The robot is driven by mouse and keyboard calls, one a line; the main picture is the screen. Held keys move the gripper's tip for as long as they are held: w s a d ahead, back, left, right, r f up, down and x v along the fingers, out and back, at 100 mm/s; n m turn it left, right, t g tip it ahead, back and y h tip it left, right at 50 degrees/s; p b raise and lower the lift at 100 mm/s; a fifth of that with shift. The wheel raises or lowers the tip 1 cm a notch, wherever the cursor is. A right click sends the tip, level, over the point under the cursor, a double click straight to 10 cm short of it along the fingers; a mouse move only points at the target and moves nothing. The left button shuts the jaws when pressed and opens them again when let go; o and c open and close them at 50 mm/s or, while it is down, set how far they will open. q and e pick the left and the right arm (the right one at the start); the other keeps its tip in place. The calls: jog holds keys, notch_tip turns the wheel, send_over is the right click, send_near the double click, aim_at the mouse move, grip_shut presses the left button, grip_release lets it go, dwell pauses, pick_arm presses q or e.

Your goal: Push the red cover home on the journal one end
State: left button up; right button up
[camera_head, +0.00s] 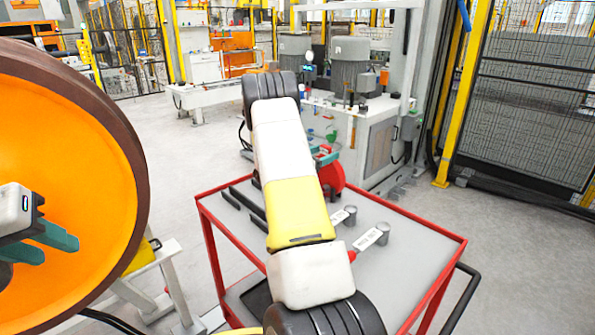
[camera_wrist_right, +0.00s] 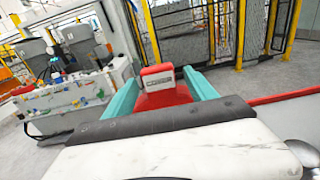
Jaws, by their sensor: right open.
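The red cover (camera_head: 331,180) is a round red piece at the far edge of the cart, partly hidden by my right arm. In the right wrist view the red cover (camera_wrist_right: 163,97), with a labelled block on top, lies between the teal fingers of my right gripper (camera_wrist_right: 163,90). The right gripper is open around it; contact cannot be judged. In the head view that gripper (camera_head: 325,155) is mostly hidden. My left gripper (camera_head: 50,245) is in front of the large orange wheel (camera_head: 75,150); its finger gap is unclear. I cannot make out the journal clearly.
A red-framed cart (camera_head: 425,262) with a grey top stands in the middle, carrying dark bars and two grey cylinders (camera_head: 383,233) with labels beside them. A machine cabinet (camera_head: 375,145) stands behind it. A mesh fence (camera_head: 530,110) is at the right. Floor right of the cart is clear.

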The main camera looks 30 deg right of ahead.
jog(key=shift+w+d, duration=0.15)
jog(key=shift+d, duration=0.4)
grip_shut()
jog(key=shift+r, duration=0.25)
